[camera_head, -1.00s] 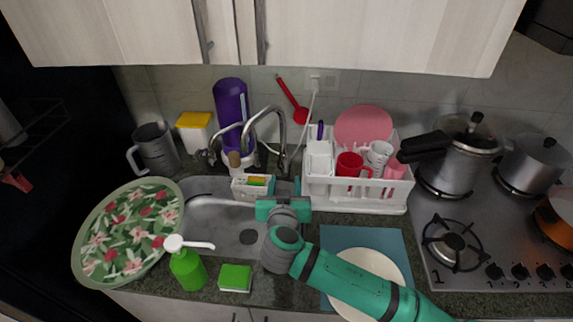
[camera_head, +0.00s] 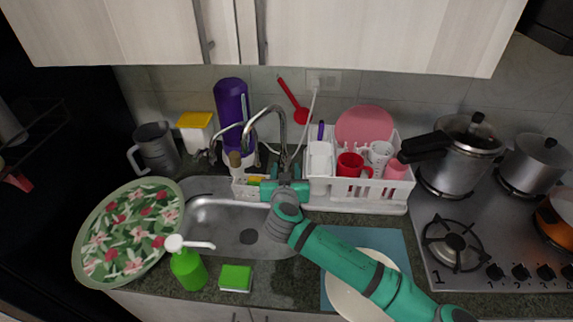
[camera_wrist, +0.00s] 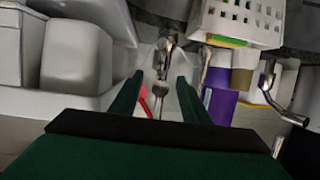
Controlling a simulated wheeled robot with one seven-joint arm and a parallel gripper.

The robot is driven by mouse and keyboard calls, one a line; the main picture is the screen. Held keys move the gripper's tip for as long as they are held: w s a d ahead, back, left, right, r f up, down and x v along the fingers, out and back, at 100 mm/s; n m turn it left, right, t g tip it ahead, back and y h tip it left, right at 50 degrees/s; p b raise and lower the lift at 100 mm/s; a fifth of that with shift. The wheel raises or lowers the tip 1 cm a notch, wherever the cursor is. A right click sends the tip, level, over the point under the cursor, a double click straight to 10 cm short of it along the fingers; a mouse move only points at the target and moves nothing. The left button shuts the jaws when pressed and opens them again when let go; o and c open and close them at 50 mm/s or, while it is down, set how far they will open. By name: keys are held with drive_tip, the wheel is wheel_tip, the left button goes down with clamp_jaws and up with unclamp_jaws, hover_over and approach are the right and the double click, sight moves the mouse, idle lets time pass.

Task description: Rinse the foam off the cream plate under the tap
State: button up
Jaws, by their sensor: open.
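The cream plate (camera_head: 347,298) lies on a blue mat to the right of the sink. My arm crosses over it and hides part of it; I cannot make out foam on the part that shows. The chrome tap (camera_head: 281,125) stands behind the sink (camera_head: 215,215), its spout arching to the left. No running water is visible. My gripper (camera_head: 286,180) is open and empty at the sink's back edge, close to the tap base. In the wrist view its two fingers (camera_wrist: 160,92) are spread, with a metal tap part (camera_wrist: 164,62) showing in the gap between them.
A white dish rack (camera_head: 360,194) with cups is right of my gripper, and a sponge caddy (camera_head: 241,187) is left. A floral tray (camera_head: 128,230) is at left.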

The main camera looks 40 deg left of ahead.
drive_tip(key=c, duration=0.8)
drive_tip(key=shift+w+r, duration=0.15)
drive_tip(key=shift+r, duration=0.55)
drive_tip(key=o, duration=0.9)
